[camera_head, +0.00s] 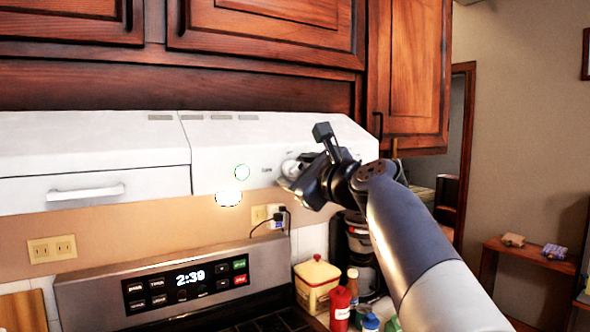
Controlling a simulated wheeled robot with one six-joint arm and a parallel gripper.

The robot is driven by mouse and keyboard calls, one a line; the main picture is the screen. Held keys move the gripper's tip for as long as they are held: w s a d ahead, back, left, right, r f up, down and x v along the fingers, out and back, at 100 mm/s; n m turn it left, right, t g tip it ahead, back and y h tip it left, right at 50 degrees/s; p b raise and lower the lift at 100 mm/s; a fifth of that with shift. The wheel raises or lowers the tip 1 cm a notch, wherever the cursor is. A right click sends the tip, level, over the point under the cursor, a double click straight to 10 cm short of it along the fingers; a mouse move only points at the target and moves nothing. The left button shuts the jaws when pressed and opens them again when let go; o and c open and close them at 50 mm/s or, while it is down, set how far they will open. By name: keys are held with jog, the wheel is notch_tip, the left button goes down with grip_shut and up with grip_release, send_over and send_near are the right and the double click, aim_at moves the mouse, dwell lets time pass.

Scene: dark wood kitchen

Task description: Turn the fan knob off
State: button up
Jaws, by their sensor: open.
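The white range hood (225,150) is mounted under the dark wood cabinets. A round white knob (290,167) on the right part of its front is partly covered by my gripper. My gripper (304,158) is open at the hood's right end, with one finger above and to the right of the knob and the other below it. I cannot tell whether the fingers touch the knob. The markings beside the knob are too small to read.
A lit lamp (229,198) shows under the hood. The stove panel (185,279) is below, with a yellow canister (316,284), a red bottle (340,308) and a dark coffee maker (362,250) to its right. A wooden cabinet door (408,70) hangs above my arm.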

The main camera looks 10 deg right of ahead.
jog(key=shift+c, duration=0.4)
jog(key=c, duration=0.9)
jog(key=shift+n, duration=0.3)
jog(key=n+b, duration=0.2)
jog(key=n, duration=0.2)
jog(key=shift+f+n+b, duration=0.15)
jog(key=shift+n+b, duration=0.15)
jog(key=shift+b, duration=0.05)
jog(key=shift+n+b, duration=0.95)
jog(key=shift+n, duration=1.35)
